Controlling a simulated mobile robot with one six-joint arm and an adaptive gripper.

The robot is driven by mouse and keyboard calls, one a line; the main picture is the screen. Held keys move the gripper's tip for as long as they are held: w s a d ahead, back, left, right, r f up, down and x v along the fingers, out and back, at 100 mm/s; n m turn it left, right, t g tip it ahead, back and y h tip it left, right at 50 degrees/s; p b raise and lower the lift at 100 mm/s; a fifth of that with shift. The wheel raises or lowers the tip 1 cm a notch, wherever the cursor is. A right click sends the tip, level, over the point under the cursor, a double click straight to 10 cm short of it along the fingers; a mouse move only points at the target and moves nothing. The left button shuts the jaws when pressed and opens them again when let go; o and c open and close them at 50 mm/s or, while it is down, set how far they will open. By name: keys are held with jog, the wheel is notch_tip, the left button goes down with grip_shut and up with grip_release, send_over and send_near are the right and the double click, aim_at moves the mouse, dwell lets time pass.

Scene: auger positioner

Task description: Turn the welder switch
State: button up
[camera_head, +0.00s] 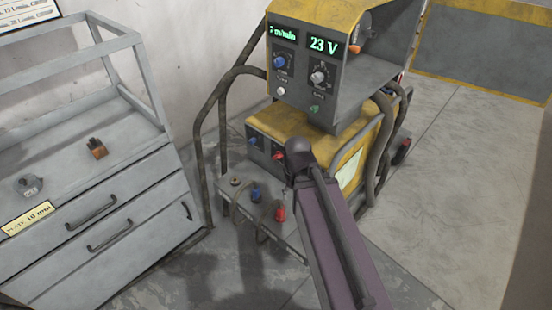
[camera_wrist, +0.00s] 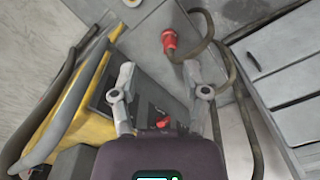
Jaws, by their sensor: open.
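The welder (camera_head: 350,150) is a yellow and grey machine with a lower power unit and an upper box. A red switch (camera_head: 278,155) sits on the lower unit's dark front panel. It also shows in the wrist view (camera_wrist: 163,122), low between my fingers. My gripper (camera_wrist: 160,72) is open and empty, with one finger on each side of the red switch in that picture. I cannot tell how far the fingers are from the panel. In the head view my arm comes from the lower right and hides my fingers and part of the panel.
The upper box has green displays, one reading 23 V (camera_head: 323,46), and several knobs. Cables and a red connector (camera_head: 280,214) lie below the panel; the connector also shows in the wrist view (camera_wrist: 169,42). A grey drawer cabinet (camera_head: 110,205) stands left. The floor at right is clear.

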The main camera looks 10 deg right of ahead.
jog(key=w+f+m+h+b, duration=0.45)
jog(key=w+f+b, duration=0.25)
jog(key=b, duration=0.2)
jog(key=m+t+h+b, duration=0.6)
jog(key=m+h+b, duration=0.6)
jog(key=m+b, duration=0.8)
send_near(276, 158)
jog(key=s+a+n+b, duration=0.1)
jog(key=a+n+b, duration=0.1)
jog(key=a, duration=0.2)
jog(key=shift+s+f, duration=0.2)
jog(key=shift+s, duration=0.05)
jog(key=shift+d, duration=0.15)
jog(key=shift+r+x, duration=0.15)
jog(key=shift+x, duration=3.25)
jog(key=shift+r+x, duration=0.1)
jog(key=shift+x, duration=3.3)
jog(key=shift+w, duration=0.15)
jog(key=shift+c, duration=0.2)
grip_shut()
